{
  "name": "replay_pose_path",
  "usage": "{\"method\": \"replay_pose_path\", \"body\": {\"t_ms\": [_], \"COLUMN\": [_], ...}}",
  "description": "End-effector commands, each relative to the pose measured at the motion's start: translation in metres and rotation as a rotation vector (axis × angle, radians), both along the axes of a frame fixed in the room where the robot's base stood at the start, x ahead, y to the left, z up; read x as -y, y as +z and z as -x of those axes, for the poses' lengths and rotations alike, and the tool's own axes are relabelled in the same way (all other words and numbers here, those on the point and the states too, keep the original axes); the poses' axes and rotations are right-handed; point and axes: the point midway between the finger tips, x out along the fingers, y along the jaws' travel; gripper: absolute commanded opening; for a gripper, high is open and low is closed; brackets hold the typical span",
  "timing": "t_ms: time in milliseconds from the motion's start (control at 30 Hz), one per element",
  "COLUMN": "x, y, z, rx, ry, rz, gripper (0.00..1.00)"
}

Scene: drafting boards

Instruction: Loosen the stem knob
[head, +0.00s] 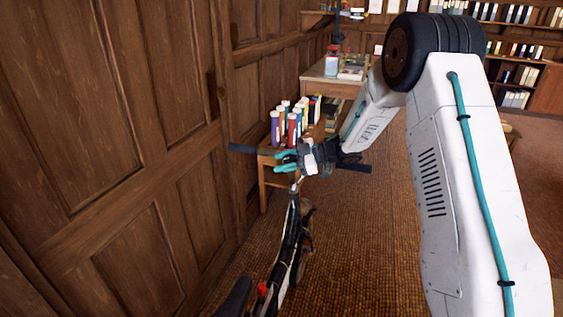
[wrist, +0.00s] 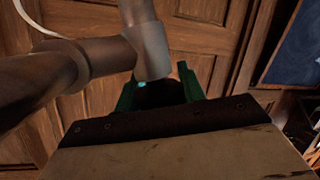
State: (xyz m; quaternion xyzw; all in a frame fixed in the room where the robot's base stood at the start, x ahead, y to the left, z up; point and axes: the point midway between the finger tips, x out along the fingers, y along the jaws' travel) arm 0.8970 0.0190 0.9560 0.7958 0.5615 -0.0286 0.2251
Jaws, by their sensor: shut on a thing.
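A bicycle (head: 290,232) stands on the carpet beside the panelled wall, its handlebar (head: 243,149) spanning left to right. My gripper (head: 287,161) is at the middle of the handlebar, with teal fingers. In the wrist view, my gripper (wrist: 158,92) has a finger on each side of a dark stem knob (wrist: 160,96) and is shut on it. The knob is largely in shadow and partly hidden by the gripper body. The grey stem (wrist: 148,45) and thick handlebar tube (wrist: 45,82) are just beyond and to the left. In the head view the knob is hidden by my gripper.
The wooden wall (head: 110,130) runs close along the left. A small wooden stand (head: 264,178) with several coloured tubes (head: 292,125) is behind the handlebar. A desk (head: 330,88) stands farther back. The bicycle saddle (head: 236,297) is near the front. Carpet (head: 370,240) is open to the right.

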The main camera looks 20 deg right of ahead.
Motion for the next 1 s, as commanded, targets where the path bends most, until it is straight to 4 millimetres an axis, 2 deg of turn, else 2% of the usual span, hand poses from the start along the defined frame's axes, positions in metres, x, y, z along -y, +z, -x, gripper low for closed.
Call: {"method": "replay_pose_path", "body": {"t_ms": [400, 433, 500, 833, 1000], "x": [0.003, 0.003, 0.003, -0.001, -0.001], "y": [0.005, 0.005, 0.005, 0.004, 0.024], "z": [-0.003, -0.004, -0.003, -0.002, -0.003], "rx": [0.008, 0.008, 0.008, 0.004, 0.008], "ry": [-0.002, -0.002, -0.001, 0.005, 0.004], "rz": [0.001, 0.001, 0.001, 0.002, 0.002], "gripper": [0.17, 0.42, 0.61, 0.61, 0.61]}}
